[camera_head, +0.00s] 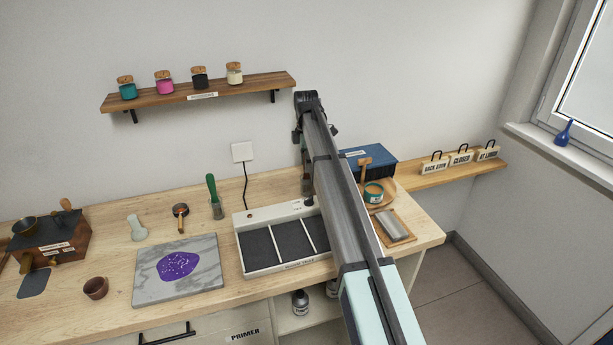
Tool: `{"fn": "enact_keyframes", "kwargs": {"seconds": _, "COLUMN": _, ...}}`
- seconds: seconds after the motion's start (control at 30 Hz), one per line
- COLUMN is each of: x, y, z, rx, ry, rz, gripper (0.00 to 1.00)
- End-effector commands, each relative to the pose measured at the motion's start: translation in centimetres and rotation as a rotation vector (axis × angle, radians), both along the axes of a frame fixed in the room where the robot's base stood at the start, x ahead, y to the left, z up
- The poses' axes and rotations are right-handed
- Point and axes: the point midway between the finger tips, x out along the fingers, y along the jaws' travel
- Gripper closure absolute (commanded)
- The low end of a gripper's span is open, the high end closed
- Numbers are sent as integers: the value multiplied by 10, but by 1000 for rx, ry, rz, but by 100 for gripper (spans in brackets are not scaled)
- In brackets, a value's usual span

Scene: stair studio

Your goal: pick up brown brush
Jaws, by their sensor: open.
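Two things could be the brown brush, and I cannot tell which is. One is a brown wooden piece with a wide head (365,163), at the right by a teal tin (374,192) and partly in front of a blue box. The other is a small tool with a dark round head and brown handle (180,222), lying on the bench left of centre. My arm reaches up through the middle of the view. My gripper (307,189) shows only partly at its far end, over the back of the divided tray, apart from both; its fingers are small and mostly hidden.
A white divided tray (254,270) stands mid-bench, and a grey marble slab (150,290) with purple paint lies left of it. A blue box (375,158) is at the right. A shelf (120,103) with jars hangs above.

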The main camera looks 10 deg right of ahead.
Motion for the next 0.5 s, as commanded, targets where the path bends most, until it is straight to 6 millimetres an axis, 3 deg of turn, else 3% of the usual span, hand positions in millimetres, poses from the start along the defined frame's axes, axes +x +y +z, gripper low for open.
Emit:
{"fn": "enact_keyframes", "kwargs": {"seconds": 0.2, "x": 0, "y": 0, "z": -1, "rx": 0, "ry": 0, "rz": 0, "gripper": 57}}
{"fn": "enact_keyframes", "kwargs": {"seconds": 0.3, "x": 0, "y": 0, "z": -1, "rx": 0, "ry": 0, "rz": 0, "gripper": 93}}
{"fn": "enact_keyframes", "kwargs": {"seconds": 0.33, "x": 0, "y": 0, "z": -1, "rx": 0, "ry": 0, "rz": 0, "gripper": 100}}
{"fn": "enact_keyframes", "kwargs": {"seconds": 0.5, "x": 0, "y": 0, "z": -1, "rx": 0, "ry": 0, "rz": 0, "gripper": 100}}
